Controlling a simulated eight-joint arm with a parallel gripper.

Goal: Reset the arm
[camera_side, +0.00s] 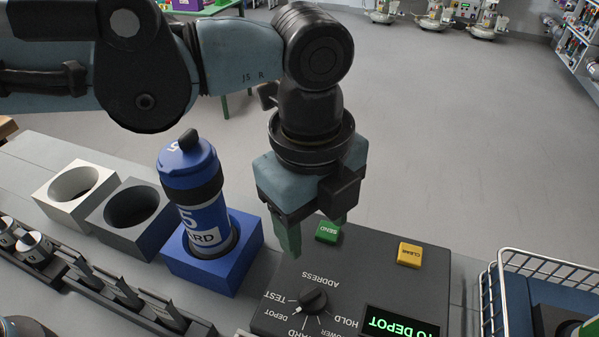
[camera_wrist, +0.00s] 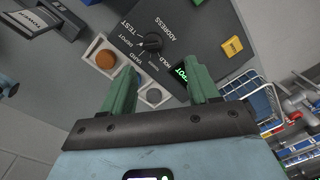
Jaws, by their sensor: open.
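My gripper (camera_side: 310,232) hangs from my arm above the back left part of a dark control panel (camera_side: 385,270). The panel's display (camera_side: 400,324) reads TO DEPOT in green.
A blue canister (camera_side: 197,180) stands in a blue holder (camera_side: 240,262), left of my gripper. Grey (camera_side: 160,230) and white (camera_side: 58,205) holders beside it are empty. A yellow CLEAR button (camera_side: 409,254) is on the panel. A wire basket (camera_side: 497,290) stands at right.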

